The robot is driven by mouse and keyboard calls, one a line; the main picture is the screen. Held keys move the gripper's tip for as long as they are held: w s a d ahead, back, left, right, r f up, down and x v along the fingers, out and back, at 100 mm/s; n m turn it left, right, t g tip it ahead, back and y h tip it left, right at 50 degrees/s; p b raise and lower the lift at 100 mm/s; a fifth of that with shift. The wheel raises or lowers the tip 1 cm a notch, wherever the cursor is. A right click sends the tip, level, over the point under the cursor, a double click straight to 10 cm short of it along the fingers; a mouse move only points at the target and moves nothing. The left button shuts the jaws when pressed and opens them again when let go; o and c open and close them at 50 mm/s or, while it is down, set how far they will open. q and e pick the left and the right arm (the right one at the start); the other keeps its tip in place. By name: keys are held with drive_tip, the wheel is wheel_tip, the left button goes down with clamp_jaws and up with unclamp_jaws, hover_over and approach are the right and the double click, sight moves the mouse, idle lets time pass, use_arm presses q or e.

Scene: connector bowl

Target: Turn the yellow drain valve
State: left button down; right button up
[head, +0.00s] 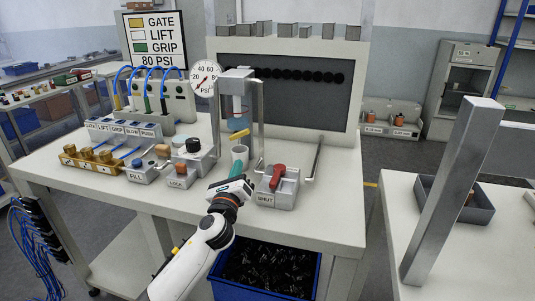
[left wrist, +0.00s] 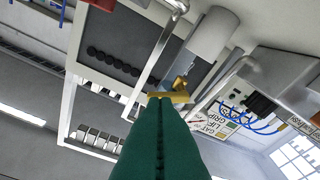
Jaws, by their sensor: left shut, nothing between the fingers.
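The yellow drain valve (head: 239,136) shows as a small yellow lever under the clear cylinder (head: 238,115) on the workbench. In the left wrist view the yellow valve (left wrist: 176,90) is just beyond the tips of my green fingers, and the tips overlap its lower edge. I cannot tell whether they touch. My left gripper (head: 238,174) is shut and empty, reaching in over the bench's front edge; its shut fingers (left wrist: 161,98) fill the lower middle of the wrist view. My right gripper is not in view.
The SHUT block with a red handle (head: 278,177) stands right of my gripper. The LOCK block (head: 181,180) and FILL block (head: 141,172) stand left. A metal column (head: 257,110) and a pressure gauge (head: 205,76) stand behind. A blue bin (head: 230,290) sits below.

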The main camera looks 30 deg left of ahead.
sight(242, 131)
use_arm(q)
drive_tip(key=x, duration=0.9)
drive_tip(key=shift+w+a, duration=0.2)
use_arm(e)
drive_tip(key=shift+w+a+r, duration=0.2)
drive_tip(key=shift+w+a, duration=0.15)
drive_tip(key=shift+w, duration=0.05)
